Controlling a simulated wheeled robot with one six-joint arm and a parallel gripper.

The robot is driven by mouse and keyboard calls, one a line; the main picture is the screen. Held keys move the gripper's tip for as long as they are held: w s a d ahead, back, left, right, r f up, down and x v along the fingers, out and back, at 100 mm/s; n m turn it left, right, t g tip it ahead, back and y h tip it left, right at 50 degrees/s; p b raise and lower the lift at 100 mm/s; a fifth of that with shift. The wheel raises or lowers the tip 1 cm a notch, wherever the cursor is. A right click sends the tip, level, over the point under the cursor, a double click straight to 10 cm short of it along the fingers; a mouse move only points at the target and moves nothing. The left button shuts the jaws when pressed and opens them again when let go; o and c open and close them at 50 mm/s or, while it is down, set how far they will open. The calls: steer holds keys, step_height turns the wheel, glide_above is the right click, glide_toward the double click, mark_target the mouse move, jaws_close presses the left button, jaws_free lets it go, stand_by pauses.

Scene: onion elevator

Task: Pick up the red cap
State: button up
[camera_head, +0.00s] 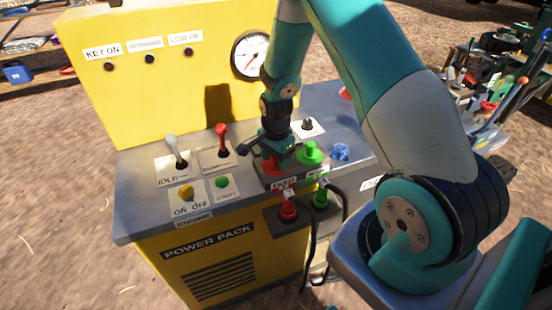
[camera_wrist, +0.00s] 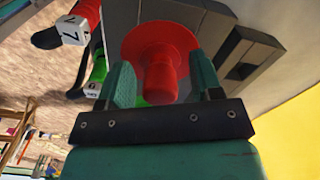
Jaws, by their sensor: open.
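The red cap (camera_wrist: 160,48) has a wide flange and a narrower knob, seen large in the wrist view. My gripper (camera_wrist: 161,76) is open, with one green finger on each side of the knob. I cannot tell whether the fingers touch it. In the head view my gripper (camera_head: 277,152) points down over the control panel, and only part of the red cap (camera_head: 271,166) shows beneath it. The cap sits on a dark block on the panel top. A green cap (camera_head: 311,154) stands just to its right.
A red-handled lever (camera_head: 221,140) and a grey lever (camera_head: 176,150) stand left of my gripper. A blue knob (camera_head: 341,152) lies to the right. Red (camera_head: 288,211) and green (camera_head: 321,199) hose connectors sit at the panel front. A yellow back panel (camera_head: 160,85) rises behind.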

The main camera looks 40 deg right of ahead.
steer(key=c, duration=1)
step_height(320, 180, up, 20)
steer(key=shift+b, duration=1.15)
